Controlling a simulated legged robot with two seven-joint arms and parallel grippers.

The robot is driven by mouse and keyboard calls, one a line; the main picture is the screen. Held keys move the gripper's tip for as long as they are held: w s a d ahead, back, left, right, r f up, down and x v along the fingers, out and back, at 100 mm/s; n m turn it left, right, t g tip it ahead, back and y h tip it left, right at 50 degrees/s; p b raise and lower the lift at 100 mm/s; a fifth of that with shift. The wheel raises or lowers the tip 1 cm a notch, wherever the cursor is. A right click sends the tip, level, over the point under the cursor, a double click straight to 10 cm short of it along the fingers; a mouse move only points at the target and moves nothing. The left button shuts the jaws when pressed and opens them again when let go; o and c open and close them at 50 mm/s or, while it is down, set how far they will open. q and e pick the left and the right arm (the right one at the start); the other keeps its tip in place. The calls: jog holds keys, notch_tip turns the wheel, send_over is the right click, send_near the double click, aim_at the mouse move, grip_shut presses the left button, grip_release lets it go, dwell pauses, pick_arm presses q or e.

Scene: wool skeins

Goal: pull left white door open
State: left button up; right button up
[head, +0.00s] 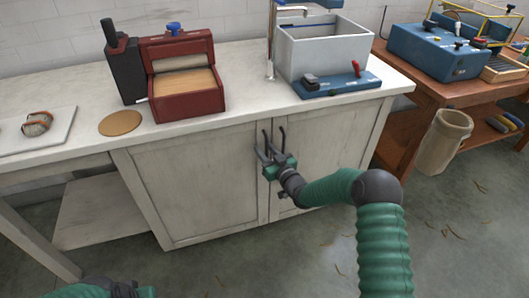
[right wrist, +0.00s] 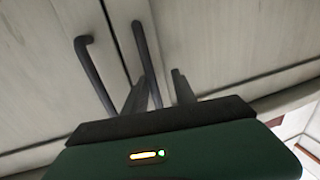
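The left white door (head: 195,185) of the cabinet under the counter is shut, as is the right door (head: 325,160). Each has a dark bar handle by the middle seam: the left handle (right wrist: 95,70) and the right handle (right wrist: 142,50). My right gripper (head: 265,150) is at the handles, with its fingers apart. In the right wrist view, the right handle runs down between the two fingertips (right wrist: 160,78), and the left handle lies outside them, to the left. Contact cannot be told. My left arm (head: 95,290) shows only at the bottom edge; its fingers cannot be made out.
On the counter (head: 235,95) stand a red box (head: 185,90), a dark container (head: 122,65), a round board (head: 120,123) and a grey basin (head: 320,55). A wooden table (head: 440,90) with a bin (head: 445,140) stands right. The floor before the left door is clear.

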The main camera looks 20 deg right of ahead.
jog(key=shift+d+f, duration=0.1)
jog(key=shift+d, duration=0.45)
jog(key=shift+c, duration=0.3)
jog(key=c, duration=0.5)
jog(key=shift+a, duration=0.2)
grip_shut()
jog(key=shift+d+r, duration=0.15)
jog(key=shift+r, duration=0.05)
